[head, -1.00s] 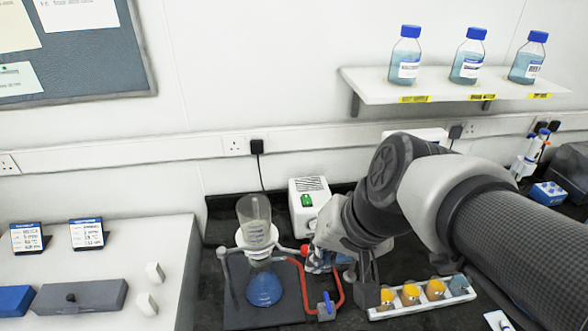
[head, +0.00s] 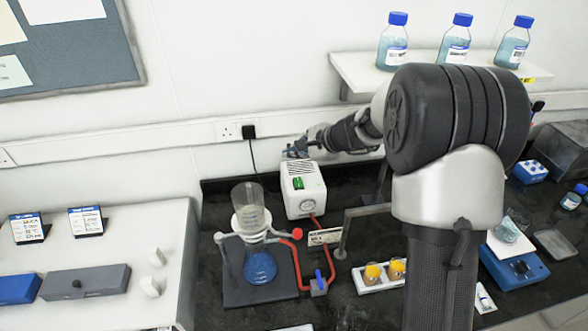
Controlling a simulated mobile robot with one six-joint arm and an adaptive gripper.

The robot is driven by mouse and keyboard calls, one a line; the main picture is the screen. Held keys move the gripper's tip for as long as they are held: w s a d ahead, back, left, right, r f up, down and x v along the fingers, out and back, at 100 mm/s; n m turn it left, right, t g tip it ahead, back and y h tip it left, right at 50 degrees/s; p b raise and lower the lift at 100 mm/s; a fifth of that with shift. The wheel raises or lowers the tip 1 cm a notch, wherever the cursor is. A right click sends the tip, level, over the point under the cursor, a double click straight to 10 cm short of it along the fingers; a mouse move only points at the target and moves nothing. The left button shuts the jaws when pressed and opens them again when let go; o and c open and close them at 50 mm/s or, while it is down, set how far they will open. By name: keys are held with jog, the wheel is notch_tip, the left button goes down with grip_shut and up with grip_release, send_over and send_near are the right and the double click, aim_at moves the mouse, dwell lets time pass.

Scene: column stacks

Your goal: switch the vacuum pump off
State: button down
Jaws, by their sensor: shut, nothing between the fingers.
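The vacuum pump (head: 303,197) is a white box with a vented top, standing on the dark bench against the wall. A green rocker switch (head: 298,183) shows on its upper front, and a round gauge sits below it. Which way the rocker is tipped is too small to tell. My gripper (head: 296,150) is shut and empty, at the upper back edge of the pump near the wall, apart from the switch. Whether it touches the pump cannot be told.
A filter flask (head: 261,265) with blue liquid and a funnel stands on a dark base at the front left. Red tubing (head: 295,262) runs to a blue-handled valve (head: 320,283). A rack (head: 366,286) with orange-filled vials is right of it. Bottles (head: 457,40) line the shelf above.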

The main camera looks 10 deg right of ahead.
jog(key=shift+w+d+f+m, duration=0.6)
jog(key=shift+w+f, duration=0.2)
jog(key=shift+w, duration=0.1)
jog(key=shift+f, duration=0.1)
jog(key=b, duration=0.5)
send_over(296, 182)
notch_tip(296, 182, down, 8)
jog(key=shift+s+r, duration=0.1)
jog(key=shift+s, duration=0.05)
jog(key=shift+f+b, duration=0.35)
jog(key=shift+f, duration=0.05)
dwell(0.4)
jog(key=shift+f+b, duration=0.4)
jog(key=shift+b, duration=0.15)
jog(key=shift+f+b, duration=0.35)
dwell(0.4)
jog(key=shift+r, duration=0.1)
